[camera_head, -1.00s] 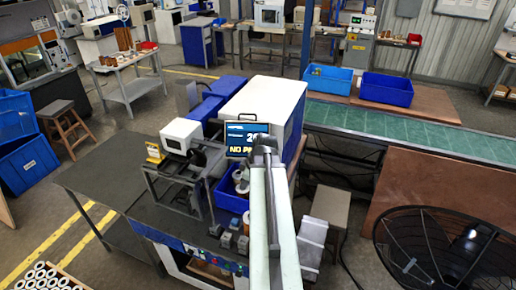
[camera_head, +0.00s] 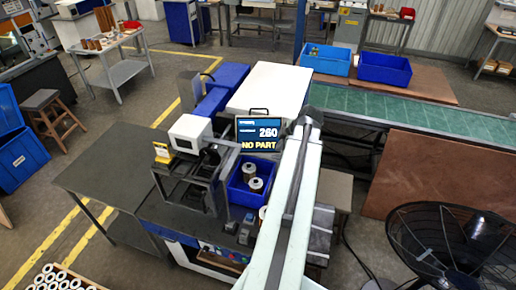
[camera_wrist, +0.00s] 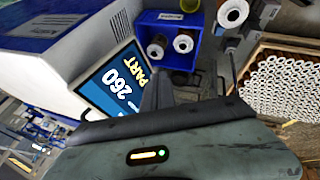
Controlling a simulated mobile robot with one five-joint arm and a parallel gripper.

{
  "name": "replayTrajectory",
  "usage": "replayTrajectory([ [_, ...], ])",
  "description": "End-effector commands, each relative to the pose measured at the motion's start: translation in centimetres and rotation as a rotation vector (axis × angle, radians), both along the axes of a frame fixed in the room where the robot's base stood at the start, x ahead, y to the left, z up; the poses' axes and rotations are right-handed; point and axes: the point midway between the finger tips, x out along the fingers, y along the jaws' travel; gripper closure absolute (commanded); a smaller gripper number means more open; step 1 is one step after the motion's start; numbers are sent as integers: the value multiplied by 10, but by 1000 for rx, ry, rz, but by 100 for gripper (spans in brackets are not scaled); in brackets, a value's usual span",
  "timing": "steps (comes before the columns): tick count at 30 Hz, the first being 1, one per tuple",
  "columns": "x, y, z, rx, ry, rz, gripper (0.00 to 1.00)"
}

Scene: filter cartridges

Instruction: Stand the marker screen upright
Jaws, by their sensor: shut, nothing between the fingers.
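The marker screen (camera_head: 258,133) is a dark panel with a blue face, "260" and "NO PART" in lit text, and a handle on top. In the head view it stands face-on in front of the white-topped machine, and its base is hidden. In the wrist view the screen (camera_wrist: 113,84) shows at an angle, left of my shut, empty gripper (camera_wrist: 158,90). I cannot tell there whether they touch.
A blue bin (camera_head: 239,187) with white-ended cartridges is below the screen. A small white-boxed device (camera_head: 190,132) on a dark frame stands to the left. The white-topped machine (camera_head: 268,88) is behind. A black fan (camera_head: 445,245) stands at front right.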

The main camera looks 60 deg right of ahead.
Motion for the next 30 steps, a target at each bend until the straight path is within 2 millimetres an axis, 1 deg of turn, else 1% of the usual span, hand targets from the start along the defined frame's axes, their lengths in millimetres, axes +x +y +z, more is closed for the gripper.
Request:
replayTrajectory([
  [5, 5, 1, -3, 0, 0, 9, 100],
  [8, 11, 2, -10, 0, 1, 14, 100],
  [10, 16, 2, -19, 0, 1, 16, 100],
  [14, 28, 1, -41, 1, 0, 20, 100],
  [23, 61, -6, -100, 1, 0, 22, 100],
  [25, 69, -19, -100, 1, 0, 22, 100],
  [27, 75, -27, -104, 1, 0, 22, 100],
  [30, 80, -33, -106, 1, 0, 21, 100],
])
